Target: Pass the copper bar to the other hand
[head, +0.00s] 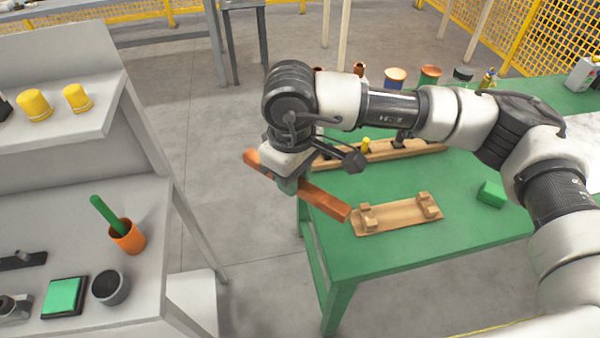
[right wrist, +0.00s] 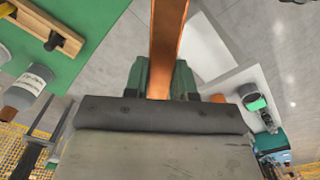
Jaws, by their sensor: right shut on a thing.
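The copper bar (head: 325,203) is a long orange-brown bar held in the air, slanting down to the right in the head view. My right gripper (head: 287,183) is shut on it nearer its left end, beyond the left edge of the green table. In the right wrist view the copper bar (right wrist: 167,45) runs up from between the green fingers of the right gripper (right wrist: 160,80). Part of the bar is hidden behind the gripper in the head view. My left gripper is in neither view.
The green table (head: 400,250) holds a wooden cradle (head: 395,213), a green block (head: 491,193), a long wooden rack (head: 390,152) and several spools. A grey shelf unit (head: 60,205) stands at left with an orange cup (head: 128,238). Open floor lies between them.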

